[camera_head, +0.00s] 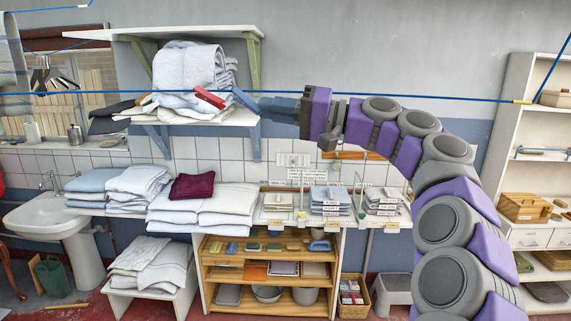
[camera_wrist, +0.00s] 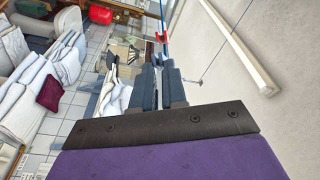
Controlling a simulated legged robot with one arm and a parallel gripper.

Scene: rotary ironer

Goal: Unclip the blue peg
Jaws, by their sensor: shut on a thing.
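A blue peg (camera_head: 245,99) is on the blue line (camera_head: 130,93), tilted, just to the right of a red peg (camera_head: 208,97). The red peg also shows in the wrist view (camera_wrist: 162,37), beyond the fingertips. My gripper (camera_head: 268,103) reaches in from the right along the line, with its fingertips at the right end of the blue peg. In the wrist view my gripper (camera_wrist: 158,72) has its fingers close together, shut on the blue peg, which they mostly hide there. I cannot tell whether the peg still grips the line.
A wall shelf (camera_head: 240,118) with folded white linen is behind and below the pegs. A counter below holds folded linen and a dark red cloth (camera_head: 192,186). A sink (camera_head: 55,215) is at left and a shelf unit (camera_head: 515,110) at right.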

